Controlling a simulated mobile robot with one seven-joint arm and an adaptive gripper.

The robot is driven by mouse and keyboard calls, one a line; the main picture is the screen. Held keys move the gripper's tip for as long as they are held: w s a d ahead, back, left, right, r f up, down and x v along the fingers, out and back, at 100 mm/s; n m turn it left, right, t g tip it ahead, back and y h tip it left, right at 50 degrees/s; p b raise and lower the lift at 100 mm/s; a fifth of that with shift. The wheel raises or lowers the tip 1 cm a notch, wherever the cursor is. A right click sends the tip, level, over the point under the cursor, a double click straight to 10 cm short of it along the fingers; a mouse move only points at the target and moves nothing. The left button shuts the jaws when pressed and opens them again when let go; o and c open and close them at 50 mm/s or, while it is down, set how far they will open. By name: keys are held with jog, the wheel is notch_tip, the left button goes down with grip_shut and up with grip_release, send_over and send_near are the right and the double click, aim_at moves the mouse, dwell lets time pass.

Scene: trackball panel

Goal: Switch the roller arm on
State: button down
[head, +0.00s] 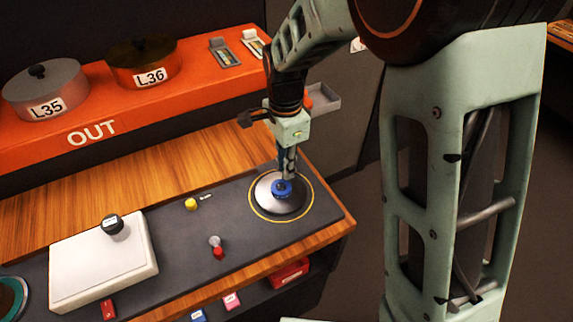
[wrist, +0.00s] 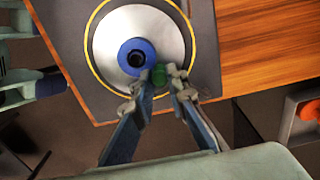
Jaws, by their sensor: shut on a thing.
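My gripper (wrist: 168,76) points down at the right end of a dark control panel (head: 165,215). Its fingertips are closed around a small green piece (wrist: 159,74), seen in the wrist view. This piece is beside the blue ring (wrist: 137,57) at the middle of a silver disc (wrist: 107,45). In the head view the fingers stand over the disc (head: 268,207), just behind the blue ring (head: 281,188), and the green piece cannot be made out. No control is labelled as the roller arm, so I cannot tell which part it is.
An orange shelf (head: 190,85) with two lidded pots stands behind. Wood edges the panel.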

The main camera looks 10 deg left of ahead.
jog(key=shift+w+r, duration=0.1)
jog(key=c, duration=1.9)
grip_release()
notch_tip(320, 180, up, 12)
